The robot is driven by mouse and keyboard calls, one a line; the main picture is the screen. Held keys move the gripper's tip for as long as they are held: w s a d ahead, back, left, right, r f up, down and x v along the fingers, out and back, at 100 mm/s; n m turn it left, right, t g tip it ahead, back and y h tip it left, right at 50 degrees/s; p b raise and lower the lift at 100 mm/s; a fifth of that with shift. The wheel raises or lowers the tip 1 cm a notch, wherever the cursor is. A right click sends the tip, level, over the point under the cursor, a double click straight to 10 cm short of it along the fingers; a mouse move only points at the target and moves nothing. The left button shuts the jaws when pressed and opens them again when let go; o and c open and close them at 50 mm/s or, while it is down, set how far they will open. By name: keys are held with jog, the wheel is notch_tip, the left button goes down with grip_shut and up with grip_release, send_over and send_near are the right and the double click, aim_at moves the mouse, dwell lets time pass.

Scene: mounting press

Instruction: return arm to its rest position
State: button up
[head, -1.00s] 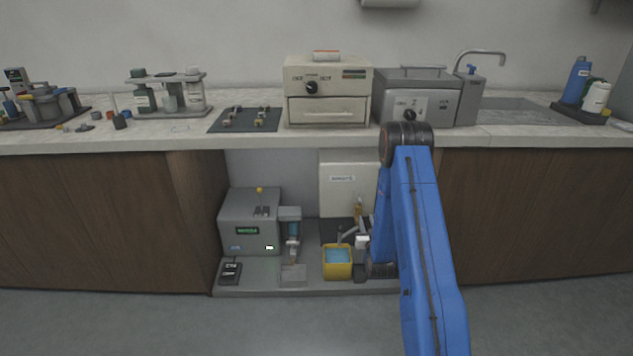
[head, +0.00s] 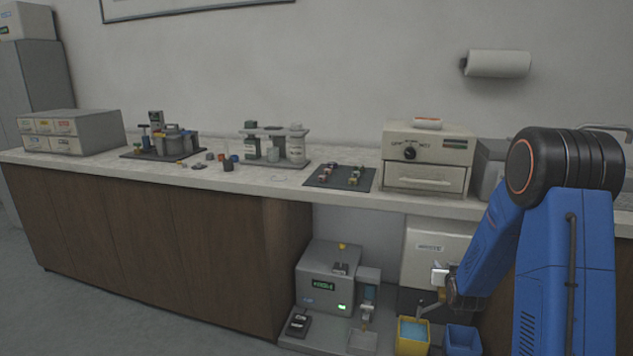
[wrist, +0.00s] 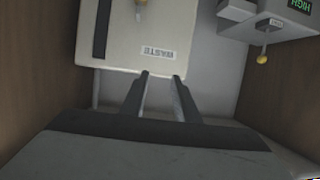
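My blue arm reaches down from the right of the head view into the open bay under the counter. My gripper (head: 432,292) is at its lower end, in front of the white waste box and above the yellow tub, partly hard to make out. In the wrist view my gripper's two dark fingers (wrist: 162,78) stand apart with nothing between them, so it is open and empty. The white box labelled WASTE (wrist: 150,30) is beyond the fingertips; it also shows in the head view (head: 424,240).
A grey machine (head: 318,280) with a green display stands left in the bay. A yellow tub (head: 412,347) and a blue bin (head: 462,340) sit below my gripper. The counter edge (head: 340,197) is overhead, with a cream oven (head: 428,158) on top. Floor at left is clear.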

jog(key=s+a+r+g+y, duration=0.1)
jog(key=s+a+r+g, duration=0.1)
jog(key=s+a+r, duration=0.4)
jog(key=s+a+r+n+g, duration=0.1)
jog(key=s+r, duration=0.3)
jog(key=s, duration=0.4)
jog(key=s+a+r+g+y, duration=0.1)
jog(key=s+a+r+g, duration=0.1)
jog(key=s+a+r, duration=0.4)
jog(key=s+a+r+g, duration=0.1)
jog(key=s+g, duration=0.1)
jog(key=s, duration=1.3)
jog(key=s+a+n+g, duration=0.1)
jog(key=s+a+g, duration=0.1)
jog(key=s, duration=1.4)
jog(key=shift+s+r+y, duration=0.25)
jog(key=shift+r+y, duration=0.1)
jog(key=shift+y, duration=0.05)
